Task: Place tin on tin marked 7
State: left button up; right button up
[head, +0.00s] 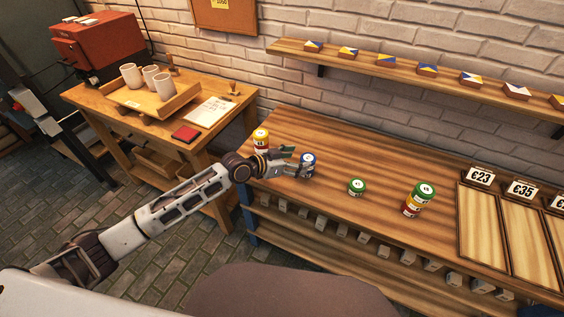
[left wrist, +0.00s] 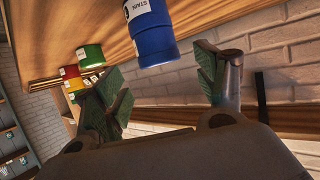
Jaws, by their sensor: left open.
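Several small painted tins stand on the long wooden counter (head: 330,205). A blue tin (head: 309,159) stands at my left gripper (head: 293,163), which is open, with its fingers either side of the near end of the tin. In the left wrist view the blue tin (left wrist: 156,42) shows just beyond the gap between the open fingers (left wrist: 163,75); I cannot tell whether they touch it. A yellow-topped red-and-yellow stack (head: 261,140) stands behind the gripper. A single green tin (head: 356,187) stands to the right. Farther right, a green-topped stack (head: 412,207) has red and yellow below. Tin numbers are unreadable. My right gripper is not in view.
Framed wooden panels with price cards (head: 480,176) lie at the counter's right. A wall shelf (head: 400,72) holds small painted blocks. A side table (head: 150,125) with a tray of white cups (head: 131,75) and a red box (head: 100,45) stands at left. The counter between tins is clear.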

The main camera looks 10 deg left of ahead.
pick_arm(q)
jog(key=v, duration=0.6)
jog(key=shift+d, duration=0.1)
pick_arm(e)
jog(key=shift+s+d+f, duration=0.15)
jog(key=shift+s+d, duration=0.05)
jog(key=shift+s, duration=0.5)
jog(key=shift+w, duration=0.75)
